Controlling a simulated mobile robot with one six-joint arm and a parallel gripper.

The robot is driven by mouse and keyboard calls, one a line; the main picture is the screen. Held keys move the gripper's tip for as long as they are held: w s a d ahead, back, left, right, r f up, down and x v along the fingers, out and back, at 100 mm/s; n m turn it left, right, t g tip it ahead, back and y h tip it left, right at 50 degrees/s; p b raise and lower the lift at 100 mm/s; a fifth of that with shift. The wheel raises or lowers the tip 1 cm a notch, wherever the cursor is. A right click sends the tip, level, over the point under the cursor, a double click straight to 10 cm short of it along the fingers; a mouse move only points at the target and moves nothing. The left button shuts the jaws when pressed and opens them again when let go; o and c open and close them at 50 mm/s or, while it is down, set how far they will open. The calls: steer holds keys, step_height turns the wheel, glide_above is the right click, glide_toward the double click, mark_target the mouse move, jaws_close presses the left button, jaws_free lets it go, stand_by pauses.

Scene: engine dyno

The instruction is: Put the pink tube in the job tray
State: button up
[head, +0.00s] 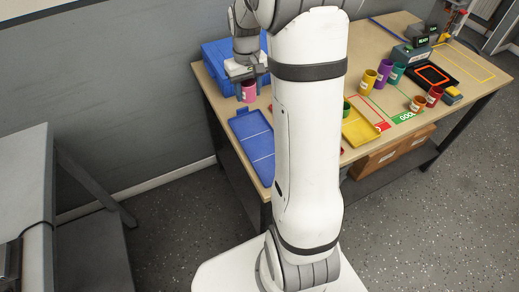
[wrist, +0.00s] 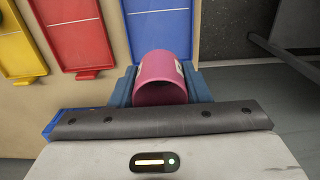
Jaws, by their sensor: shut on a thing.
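The pink tube (head: 248,91) is held in my gripper (head: 247,80), at the left end of the workbench. In the wrist view, the pink tube (wrist: 161,92) sits between the blue fingers of my gripper (wrist: 160,88), its round open end facing the camera and part of a white label showing. A flat blue tray (head: 252,143) lies at the bench's left edge, in front of the tube in the head view. The blue tray (wrist: 159,32) lies just beyond the tube in the wrist view and looks empty. I cannot tell the tube's height above the bench. No tray is visibly marked as the job tray.
A yellow tray (head: 360,127) and a red tray (wrist: 75,35) lie beside the blue one; my arm hides most of the red in the head view. A blue box (head: 214,58) stands behind my gripper. Several coloured tubes, including a purple one (head: 384,73), stand farther right.

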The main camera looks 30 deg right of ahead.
mark_target(250, 126)
step_height(250, 126, down, 2)
steer(key=shift+f+b, duration=0.25)
steer(key=shift+b, duration=0.3)
step_height(250, 126, down, 9)
steer(key=shift+f, duration=0.1)
steer(key=shift+f, duration=0.1)
steer(key=o, duration=1)
steer(key=shift+o, duration=0.2)
